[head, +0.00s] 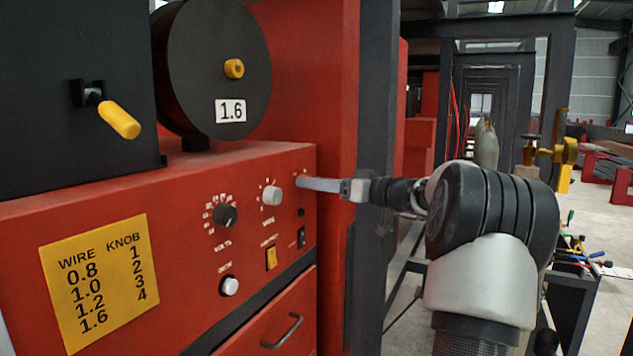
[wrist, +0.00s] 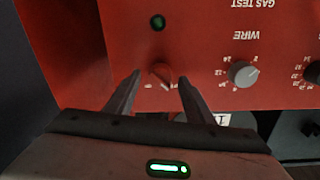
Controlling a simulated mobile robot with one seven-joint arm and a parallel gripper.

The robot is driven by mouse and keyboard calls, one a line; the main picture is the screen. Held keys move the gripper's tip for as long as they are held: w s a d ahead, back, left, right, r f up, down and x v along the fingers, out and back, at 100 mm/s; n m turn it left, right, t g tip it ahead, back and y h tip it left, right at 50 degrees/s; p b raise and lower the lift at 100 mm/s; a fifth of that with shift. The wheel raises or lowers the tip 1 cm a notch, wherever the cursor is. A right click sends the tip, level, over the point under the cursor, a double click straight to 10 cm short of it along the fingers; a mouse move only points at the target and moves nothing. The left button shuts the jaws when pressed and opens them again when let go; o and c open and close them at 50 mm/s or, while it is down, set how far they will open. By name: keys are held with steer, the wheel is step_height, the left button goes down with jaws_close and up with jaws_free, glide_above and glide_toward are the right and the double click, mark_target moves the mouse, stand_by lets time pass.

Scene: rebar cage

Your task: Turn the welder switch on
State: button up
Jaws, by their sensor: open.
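The red welder panel (head: 185,225) fills the left of the head view. A dark rocker switch (head: 301,237) sits near its right edge; its label is too small to read. An amber rocker (head: 271,258) sits to its left. My gripper (head: 303,183) is at the panel's upper right, above the dark rocker. Contact cannot be told. Which control is the welder switch is not clear.
A grey WIRE knob (head: 271,195), a black VOLTS knob (head: 225,215) and a white button (head: 229,286) are on the panel. A dark green round lamp (wrist: 157,22) is near the fingers. A dark post (head: 373,120) stands just right of the welder.

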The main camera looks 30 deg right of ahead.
steer(key=c, duration=1)
steer(key=shift+m+b, duration=0.3)
steer(key=shift+m, duration=0.1)
steer(key=shift+w+d+m+g+p, duration=0.15)
steer(key=shift+m+p, duration=0.5)
steer(key=shift+m, duration=2.1)
steer(key=shift+s+a+m+g+p, duration=0.15)
steer(key=shift+m+p, duration=0.5)
steer(key=shift+m, duration=2.05)
steer(key=shift+w+d+m+g+p, duration=0.2)
steer(key=shift+m+p, duration=0.45)
steer(key=shift+m, duration=2.1)
